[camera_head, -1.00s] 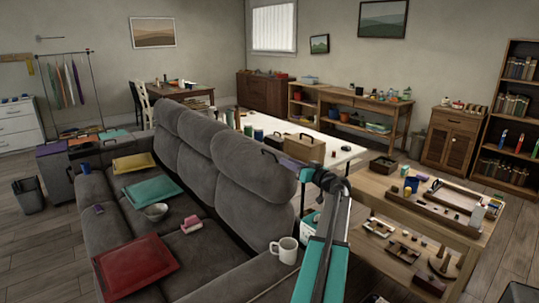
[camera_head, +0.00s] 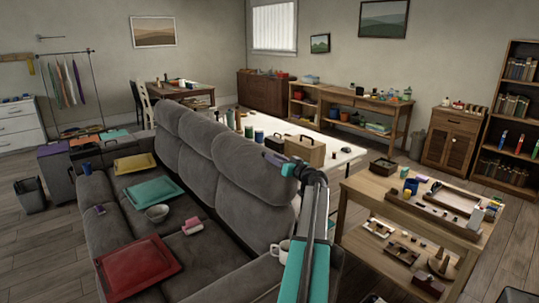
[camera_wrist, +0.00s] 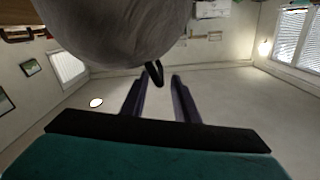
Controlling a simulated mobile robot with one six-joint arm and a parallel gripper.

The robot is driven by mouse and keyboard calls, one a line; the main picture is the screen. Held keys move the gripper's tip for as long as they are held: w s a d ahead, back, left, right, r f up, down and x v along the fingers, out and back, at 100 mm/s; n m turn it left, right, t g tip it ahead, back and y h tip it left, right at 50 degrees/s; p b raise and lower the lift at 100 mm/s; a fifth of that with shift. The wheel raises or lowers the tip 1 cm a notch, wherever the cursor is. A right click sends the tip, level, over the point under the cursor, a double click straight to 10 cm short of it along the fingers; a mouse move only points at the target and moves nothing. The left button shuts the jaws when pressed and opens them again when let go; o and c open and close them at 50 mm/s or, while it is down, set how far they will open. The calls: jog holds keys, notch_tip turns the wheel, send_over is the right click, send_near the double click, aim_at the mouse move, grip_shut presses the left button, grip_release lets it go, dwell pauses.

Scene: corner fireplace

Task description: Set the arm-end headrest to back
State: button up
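The grey sofa (camera_head: 225,255) stands with a row of padded headrests along its back. The arm-end headrest (camera_head: 240,160) is the nearest one and looks roughly upright. In the wrist view its rounded grey underside or face (camera_wrist: 115,30) fills the top. A black loop handle (camera_wrist: 160,72) hangs from its edge. My gripper (camera_head: 273,157) is at the right edge of this headrest. In the wrist view my gripper (camera_wrist: 158,82) shows two purple-grey fingers spread apart, with the loop at the gap between their tips. No grip on the loop shows.
A white mug (camera_head: 279,250) stands on the near sofa arm, partly behind my arm. A white table (camera_head: 335,155) with a brown box stands behind the sofa; a wooden table (camera_head: 375,187) with small items stands at right.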

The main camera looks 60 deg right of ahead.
jog(key=shift+p+x, duration=0.45)
jog(key=shift+x, duration=1.55)
grip_shut()
